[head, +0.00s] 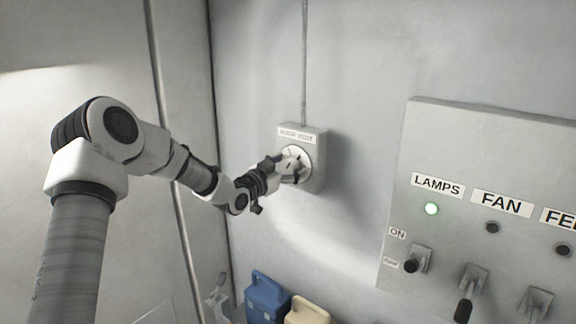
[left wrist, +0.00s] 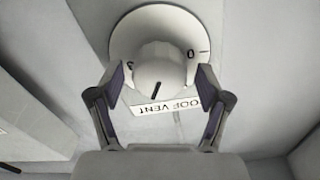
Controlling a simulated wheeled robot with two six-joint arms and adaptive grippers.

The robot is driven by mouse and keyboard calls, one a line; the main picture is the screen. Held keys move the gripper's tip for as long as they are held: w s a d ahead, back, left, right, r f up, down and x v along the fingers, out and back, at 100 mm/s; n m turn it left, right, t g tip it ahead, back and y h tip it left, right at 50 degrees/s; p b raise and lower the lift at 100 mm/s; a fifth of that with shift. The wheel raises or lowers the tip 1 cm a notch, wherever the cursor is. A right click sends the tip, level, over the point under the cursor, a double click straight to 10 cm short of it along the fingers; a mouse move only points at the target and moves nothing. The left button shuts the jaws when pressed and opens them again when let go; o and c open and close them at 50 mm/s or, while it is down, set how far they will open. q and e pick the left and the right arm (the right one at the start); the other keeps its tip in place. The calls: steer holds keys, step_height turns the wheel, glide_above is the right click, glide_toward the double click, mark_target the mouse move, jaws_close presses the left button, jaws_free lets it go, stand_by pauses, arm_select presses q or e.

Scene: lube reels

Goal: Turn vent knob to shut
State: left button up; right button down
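The vent knob (left wrist: 160,62) is white and round, on a pale dial with markings, one of them a 0. Its black pointer line is toward the bottom of the left wrist view, away from the 0. My right gripper is not in view.
A switch panel (head: 430,130) with LAMPS and FAN labels, a lit green lamp (head: 432,209) and several levers stands at the right. A blue container (head: 265,298) and a cream container (head: 307,312) are below the vent box. A conduit (head: 304,60) runs up the wall.

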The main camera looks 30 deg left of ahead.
arm_select(q)
steer(key=shift+w+f, duration=0.1)
steer(key=shift+w, duration=0.05)
steer(key=c, duration=1.1)
